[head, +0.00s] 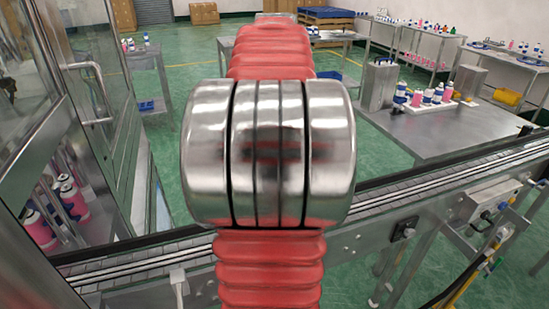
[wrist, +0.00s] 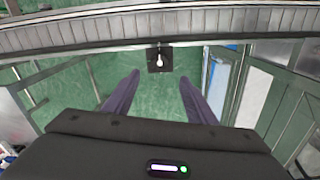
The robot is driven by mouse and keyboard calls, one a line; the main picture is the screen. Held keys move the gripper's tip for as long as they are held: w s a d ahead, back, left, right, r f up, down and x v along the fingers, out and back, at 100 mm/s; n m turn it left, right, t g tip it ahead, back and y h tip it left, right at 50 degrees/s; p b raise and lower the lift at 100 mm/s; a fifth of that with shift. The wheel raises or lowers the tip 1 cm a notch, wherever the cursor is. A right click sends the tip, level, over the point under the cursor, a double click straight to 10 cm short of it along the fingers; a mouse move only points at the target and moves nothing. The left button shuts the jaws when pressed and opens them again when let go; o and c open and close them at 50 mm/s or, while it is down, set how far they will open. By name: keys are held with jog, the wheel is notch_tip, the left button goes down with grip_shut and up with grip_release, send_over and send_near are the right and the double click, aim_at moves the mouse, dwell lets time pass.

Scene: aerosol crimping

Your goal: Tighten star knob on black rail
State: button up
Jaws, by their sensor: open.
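My gripper (wrist: 158,74) shows in the wrist view with its two dark fingers spread wide and nothing between them. Just beyond the fingertips is a small pale round knob (wrist: 160,62) on a black square mount (wrist: 152,66) at the conveyor's side. Its star shape is too small to make out. In the head view a similar small knob on a black mount (head: 407,233) sits on the conveyor's side, right of my arm. I cannot tell whether it is the same one. A black rail (head: 440,185) runs along the conveyor. My gripper is hidden in the head view.
The conveyor (head: 130,262) crosses the head view behind my arm. A glass-walled machine (head: 40,130) with pink bottles stands left. A steel table (head: 440,135) with bottles stands behind, right. Metal fittings (head: 485,205) and a yellow hose (head: 468,283) are at the conveyor's right.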

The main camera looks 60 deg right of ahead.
jog(key=shift+r, duration=1.45)
jog(key=shift+s, duration=0.1)
